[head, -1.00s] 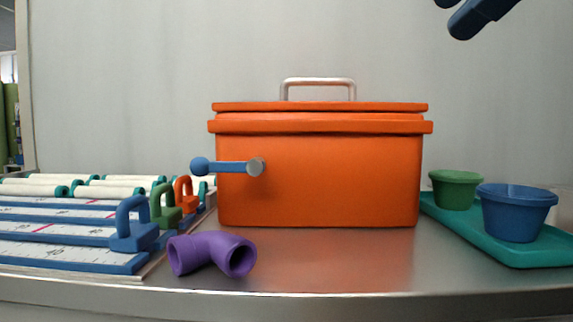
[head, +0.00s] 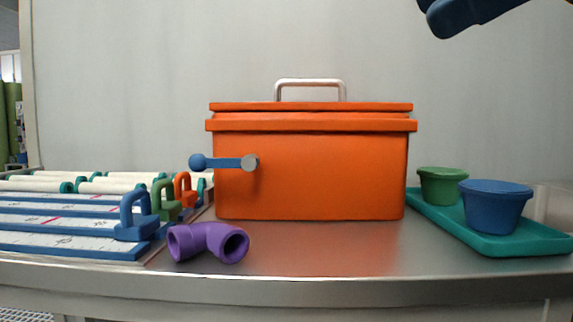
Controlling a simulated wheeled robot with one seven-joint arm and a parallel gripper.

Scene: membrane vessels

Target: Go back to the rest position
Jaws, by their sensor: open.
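My gripper (head: 432,14) shows only in part at the top right edge of the head view, as dark blue fingers. It is open, high above the table and apart from everything on it. The rest of the gripper and arm is out of frame.
A lidded orange box (head: 310,170) with a metal handle and blue side lever (head: 222,162) stands mid-table. A purple elbow pipe (head: 208,241) lies in front. Left are boards with handles (head: 75,225). Right, a teal tray (head: 520,240) holds a green pot (head: 441,185) and a blue pot (head: 494,206).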

